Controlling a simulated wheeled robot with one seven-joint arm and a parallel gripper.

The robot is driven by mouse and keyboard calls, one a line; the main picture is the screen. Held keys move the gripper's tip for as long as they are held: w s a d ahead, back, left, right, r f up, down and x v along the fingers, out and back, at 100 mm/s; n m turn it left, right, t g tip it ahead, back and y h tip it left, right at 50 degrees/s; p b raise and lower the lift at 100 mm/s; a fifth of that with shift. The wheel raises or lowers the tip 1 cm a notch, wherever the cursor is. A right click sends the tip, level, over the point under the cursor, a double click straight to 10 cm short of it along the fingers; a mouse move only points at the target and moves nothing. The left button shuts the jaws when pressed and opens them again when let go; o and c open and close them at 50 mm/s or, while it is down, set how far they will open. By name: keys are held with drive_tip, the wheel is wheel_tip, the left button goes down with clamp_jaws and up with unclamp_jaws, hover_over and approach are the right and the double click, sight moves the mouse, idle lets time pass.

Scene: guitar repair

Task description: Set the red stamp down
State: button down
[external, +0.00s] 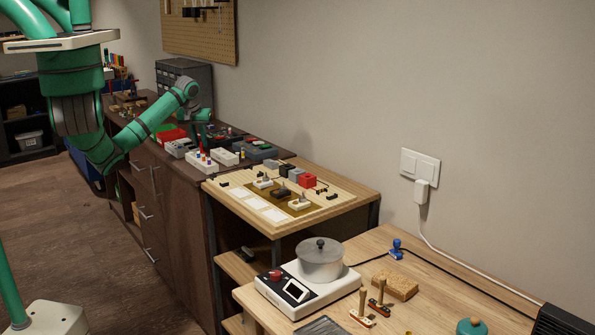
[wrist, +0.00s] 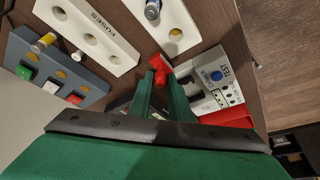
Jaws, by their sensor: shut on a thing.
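The red stamp (wrist: 160,66) shows in the wrist view as a small red piece at the tips of my green fingers. My gripper (wrist: 166,82) is shut on it. What lies under the stamp is partly hidden by the fingers. In the external view my gripper (external: 203,130) points down over the dark workbench, among the small boxes and blocks.
Around the fingers in the wrist view are a white FUSES block (wrist: 92,27), a grey block with coloured buttons (wrist: 52,88) and a white TEST device (wrist: 218,86). In the external view a hot plate with a pot (external: 320,262) and a blue stamp (external: 397,250) stand on the nearer table.

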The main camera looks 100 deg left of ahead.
drive_tip(key=shift+r, duration=0.15)
drive_tip(key=shift+r, duration=0.55)
drive_tip(key=s+d+r, duration=0.2)
drive_tip(key=d+r, duration=0.9)
drive_tip(key=d, duration=0.2)
drive_tip(key=shift+d+r, duration=0.35)
drive_tip(key=shift+d, duration=0.05)
drive_tip(key=shift+s, duration=0.1)
